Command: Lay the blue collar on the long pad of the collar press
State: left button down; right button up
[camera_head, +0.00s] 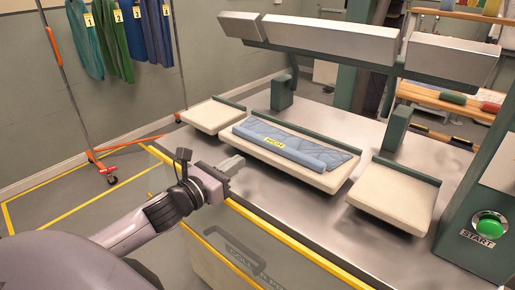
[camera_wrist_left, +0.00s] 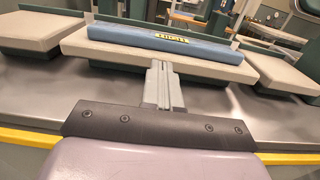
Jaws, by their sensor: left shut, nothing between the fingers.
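The blue collar (camera_head: 312,153) lies along the long pad (camera_head: 318,180) of the collar press, with a yellow label on its front band. Bare cream pad shows along the front edge. In the left wrist view the collar (camera_wrist_left: 130,36) runs lengthwise across the back part of the pad (camera_wrist_left: 215,70). My left gripper (camera_head: 236,162) is shut and empty, in front of and to the left of the long pad. In the left wrist view its closed fingers (camera_wrist_left: 162,75) point toward the pad's front edge, apart from the collar. My right gripper is not in view.
Smaller pads stand left (camera_head: 212,115) and right (camera_head: 392,195) of the long pad. The raised press head (camera_head: 330,38) hangs above and behind. A green START button (camera_head: 489,225) is at the right. A rail with several numbered garments (camera_head: 125,35) stands at the back left.

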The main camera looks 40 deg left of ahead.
aim_at(265, 143)
pick_arm(q)
jog(key=shift+w+d+p, duration=0.2)
jog(key=shift+w+p, duration=0.05)
jog(key=shift+w, duration=1.9)
jog(key=shift+w+d+p, duration=0.15)
jog(key=shift+w+p, duration=0.1)
jog(key=shift+w, duration=1.9)
jog(key=shift+w, duration=0.1)
jog(key=shift+w, duration=0.7)
jog(key=shift+r, duration=0.1)
jog(key=shift+s, duration=0.1)
